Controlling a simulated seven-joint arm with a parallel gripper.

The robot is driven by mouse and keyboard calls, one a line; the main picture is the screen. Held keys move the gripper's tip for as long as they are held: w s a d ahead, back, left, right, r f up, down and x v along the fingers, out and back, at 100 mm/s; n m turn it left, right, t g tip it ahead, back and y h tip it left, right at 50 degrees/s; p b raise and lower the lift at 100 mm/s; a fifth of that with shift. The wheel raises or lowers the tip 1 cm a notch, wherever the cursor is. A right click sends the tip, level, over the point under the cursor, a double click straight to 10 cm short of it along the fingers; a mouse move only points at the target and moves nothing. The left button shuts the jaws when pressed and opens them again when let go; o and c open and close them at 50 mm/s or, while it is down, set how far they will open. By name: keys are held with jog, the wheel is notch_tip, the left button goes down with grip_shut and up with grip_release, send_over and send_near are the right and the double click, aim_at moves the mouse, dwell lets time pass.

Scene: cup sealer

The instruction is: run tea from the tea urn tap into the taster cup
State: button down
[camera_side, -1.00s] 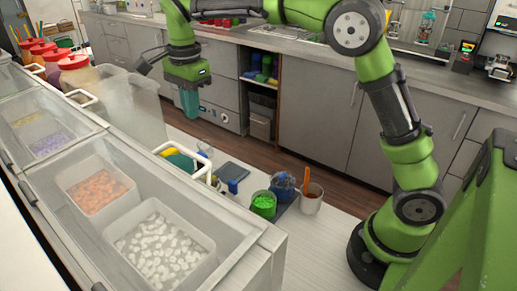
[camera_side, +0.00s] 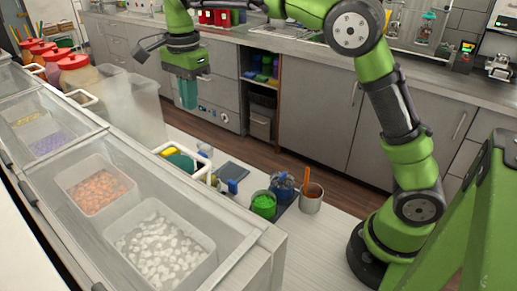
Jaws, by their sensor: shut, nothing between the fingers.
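My gripper (camera_side: 187,93) hangs from the green arm at the upper left of the side view. Its teal fingers point down and are shut, with nothing between them. It is in the air above the far part of the work surface, to the right of a translucent bin. I cannot make out a tea urn or its tap in this view. A small clear cup (camera_side: 205,151) stands on the counter below my gripper, partly hidden; I cannot tell if it is the taster cup.
Topping trays (camera_side: 98,192) under clear covers fill the left front. A green tub (camera_side: 263,205), a blue-topped jar (camera_side: 282,186) and a metal cup with an orange handle (camera_side: 311,199) stand on the white counter (camera_side: 310,240).

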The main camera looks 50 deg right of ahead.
aim_at(200, 154)
dwell(0.4)
jog(key=shift+d+r, duration=0.25)
jog(key=shift+r, duration=0.3)
notch_tip(200, 154, down, 14)
dwell(0.4)
jog(key=shift+f, duration=0.1)
